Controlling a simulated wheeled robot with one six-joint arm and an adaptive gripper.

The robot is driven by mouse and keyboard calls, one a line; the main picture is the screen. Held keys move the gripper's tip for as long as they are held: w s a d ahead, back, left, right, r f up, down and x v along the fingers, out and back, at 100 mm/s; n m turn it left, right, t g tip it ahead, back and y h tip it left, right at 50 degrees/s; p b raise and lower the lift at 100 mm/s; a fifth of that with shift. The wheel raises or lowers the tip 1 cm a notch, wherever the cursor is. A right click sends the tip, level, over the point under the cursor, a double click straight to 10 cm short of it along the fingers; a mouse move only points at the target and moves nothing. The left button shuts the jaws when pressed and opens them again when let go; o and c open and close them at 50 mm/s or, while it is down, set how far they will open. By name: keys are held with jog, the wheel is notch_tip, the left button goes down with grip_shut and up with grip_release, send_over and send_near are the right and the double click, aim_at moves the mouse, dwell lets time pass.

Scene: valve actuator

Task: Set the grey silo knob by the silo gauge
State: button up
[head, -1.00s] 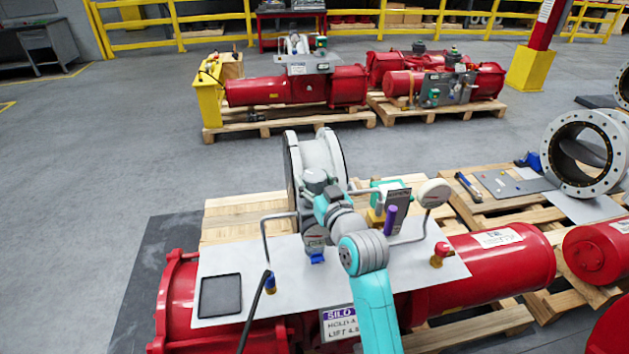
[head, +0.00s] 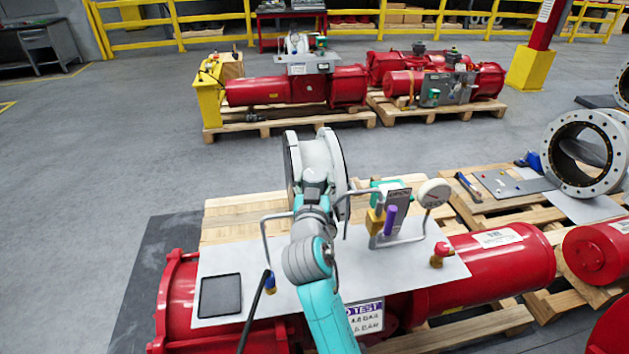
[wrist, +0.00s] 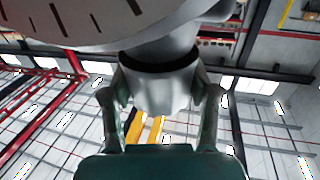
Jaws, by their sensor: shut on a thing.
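In the wrist view the grey knob (wrist: 160,88) sits between the two fingers of my gripper (wrist: 162,98), which is shut on it. A pale dial plate with dark tick marks (wrist: 75,22) shows beside the knob's base. In the head view my gripper (head: 316,184) is up against the grey wheel-like housing (head: 298,158), and my arm hides the knob. A round white gauge (head: 435,192) stands on a bent pipe right of my gripper. Its needle is too small to read, and I cannot tell if it is the silo gauge.
A red-topped valve (head: 440,254) and a black pad (head: 220,296) are on the grey plate (head: 400,279).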

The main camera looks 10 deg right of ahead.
jog(key=m+g+h, duration=0.2)
jog(key=h, duration=0.1)
jog(key=m+g+h, duration=0.2)
jog(key=m+h, duration=0.1)
jog(key=h, duration=0.1)
jog(key=shift+a+m+h, duration=0.15)
jog(key=shift+m+h, duration=0.15)
jog(key=m+g+h, duration=0.4)
jog(key=g, duration=0.2)
jog(key=shift+m, duration=0.4)
jog(key=shift+g+h, duration=0.3)
jog(key=o, duration=1.2)
jog(key=v, duration=1.1)
jog(key=shift+s+a+f, duration=0.1)
jog(key=shift+a, duration=0.25)
